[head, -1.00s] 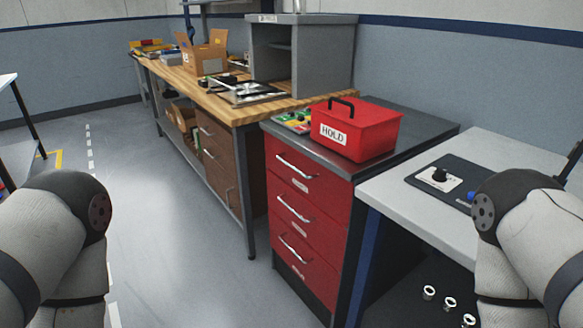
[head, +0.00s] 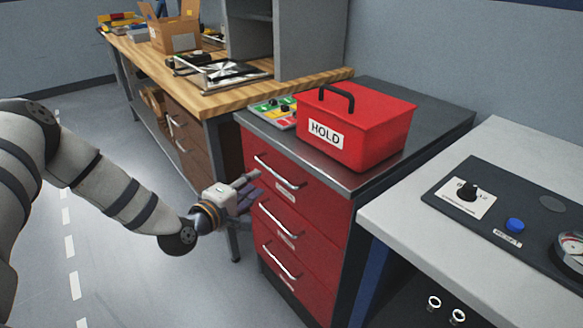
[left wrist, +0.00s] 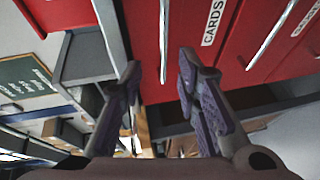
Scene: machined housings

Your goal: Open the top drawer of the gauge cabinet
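The gauge cabinet (head: 345,215) is red with a dark top and three drawers, all shut. Its top drawer (head: 315,190) has a silver bar handle (head: 278,172), which also shows in the left wrist view (left wrist: 164,40). My left gripper (head: 252,183) is in front of the cabinet, just left of this handle. In the left wrist view its two dark fingers (left wrist: 157,68) are apart, with the handle running between their tips. I cannot tell whether they touch it. A label reading CARDS (left wrist: 213,22) sits beside that handle. My right gripper is out of view.
A red HOLD box (head: 355,125) and a small coloured panel (head: 275,112) stand on the cabinet top. A grey bench (head: 410,200) with a control panel is at right. A wooden workbench (head: 225,98) stands behind at left. Floor left of the cabinet is clear.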

